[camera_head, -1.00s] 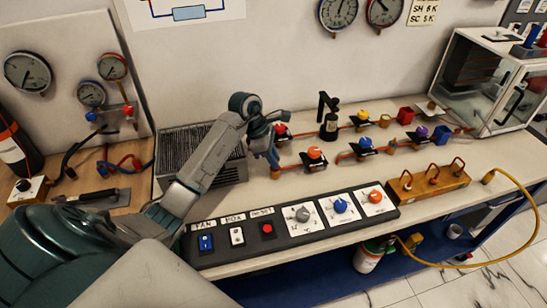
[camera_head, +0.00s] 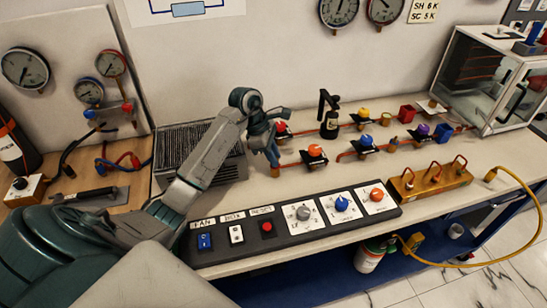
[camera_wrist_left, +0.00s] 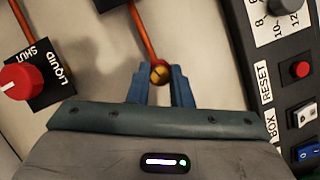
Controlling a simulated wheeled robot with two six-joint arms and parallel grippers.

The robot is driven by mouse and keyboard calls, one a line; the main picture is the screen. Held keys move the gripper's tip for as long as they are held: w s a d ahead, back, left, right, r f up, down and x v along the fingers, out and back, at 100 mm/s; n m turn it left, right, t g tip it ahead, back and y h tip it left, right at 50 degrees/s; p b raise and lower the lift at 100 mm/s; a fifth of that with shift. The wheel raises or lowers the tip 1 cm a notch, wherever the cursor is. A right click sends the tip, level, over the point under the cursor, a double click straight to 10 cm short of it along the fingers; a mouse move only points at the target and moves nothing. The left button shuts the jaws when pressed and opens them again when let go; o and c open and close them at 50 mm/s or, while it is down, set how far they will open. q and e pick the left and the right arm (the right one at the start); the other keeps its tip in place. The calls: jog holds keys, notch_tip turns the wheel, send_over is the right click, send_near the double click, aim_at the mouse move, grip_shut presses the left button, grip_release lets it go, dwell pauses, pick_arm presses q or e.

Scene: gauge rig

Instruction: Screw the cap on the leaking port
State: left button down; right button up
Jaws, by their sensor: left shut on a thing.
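My left gripper (camera_head: 273,163) points down at the near left end of a copper line on the bench. In the left wrist view, its blue fingers (camera_wrist_left: 160,88) are shut on a small brass cap (camera_wrist_left: 160,73), which sits at the end of the copper pipe (camera_wrist_left: 143,35). In the head view, brass (camera_head: 275,172) shows just below the fingertips. The port under the cap is hidden, so I cannot tell how far the cap is threaded. My right gripper is not in view.
Red-knobbed (camera_head: 281,129) and orange-knobbed (camera_head: 315,151) valves stand close by. A black switch panel (camera_head: 290,228) lies along the front edge. A grey finned unit (camera_head: 228,165) is left of the gripper. A brass manifold (camera_head: 430,182) stands at the right.

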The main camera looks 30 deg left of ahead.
pick_arm(q)
jog(key=shift+f, duration=0.2)
jog(key=c, duration=1.2)
grip_release()
jog(key=shift+s+d+r, duration=0.1)
jog(key=shift+r, duration=0.05)
jog(key=shift+c, duration=0.2)
